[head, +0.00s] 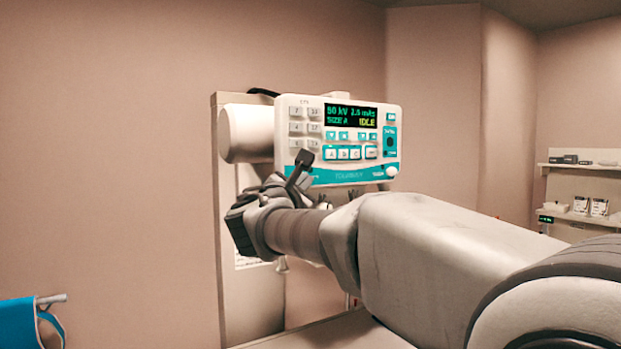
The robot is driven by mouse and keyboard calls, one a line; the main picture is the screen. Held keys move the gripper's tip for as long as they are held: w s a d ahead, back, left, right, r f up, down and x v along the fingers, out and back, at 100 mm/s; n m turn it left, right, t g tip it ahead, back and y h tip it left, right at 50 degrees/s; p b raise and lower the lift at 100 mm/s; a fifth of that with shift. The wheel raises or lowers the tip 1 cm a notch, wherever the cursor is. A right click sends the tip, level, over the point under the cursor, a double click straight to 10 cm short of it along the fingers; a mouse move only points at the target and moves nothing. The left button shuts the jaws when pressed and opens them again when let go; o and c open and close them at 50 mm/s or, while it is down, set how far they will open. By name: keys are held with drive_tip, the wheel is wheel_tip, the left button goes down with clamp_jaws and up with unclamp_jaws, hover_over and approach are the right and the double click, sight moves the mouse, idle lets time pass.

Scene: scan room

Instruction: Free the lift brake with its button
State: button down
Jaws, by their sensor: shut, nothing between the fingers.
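A white and teal control panel (337,140) is mounted on the wall stand, with a lit display (351,116) reading 50 kV, 2.5 mAs, SIZE A, IDLE. It has grey keys on the left, teal and white keys below the display, and a round white knob (391,171) at its lower right. I cannot pick out which control, if any, is the lift brake button. My gripper (303,160) is shut and empty. Its dark tip shows in front of the panel's lower left; I cannot tell whether it touches. My wrist hides what lies below.
A white cylinder (247,133) joins the panel's left side to the upright stand (232,290). A shelf unit (580,217) with small boxes stands far right. A blue item (18,325) with a rail is at lower left. The wall left of the stand is clear.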

drive_tip(key=shift+w+a, duration=0.15)
drive_tip(key=shift+w, duration=0.1)
drive_tip(key=shift+w+a, duration=0.25)
drive_tip(key=shift+w, duration=0.05)
idle(0.7)
drive_tip(key=shift+s+d, duration=0.1)
drive_tip(key=shift+s+d+b, duration=0.4)
drive_tip(key=shift+s+b, duration=0.15)
drive_tip(key=shift+s+d+b, duration=0.65)
drive_tip(key=shift+s+d, duration=0.05)
drive_tip(key=shift+s, duration=0.35)
drive_tip(key=shift+s+d+b, duration=0.65)
drive_tip(key=shift+s+d, duration=0.05)
drive_tip(key=shift+s, duration=0.35)
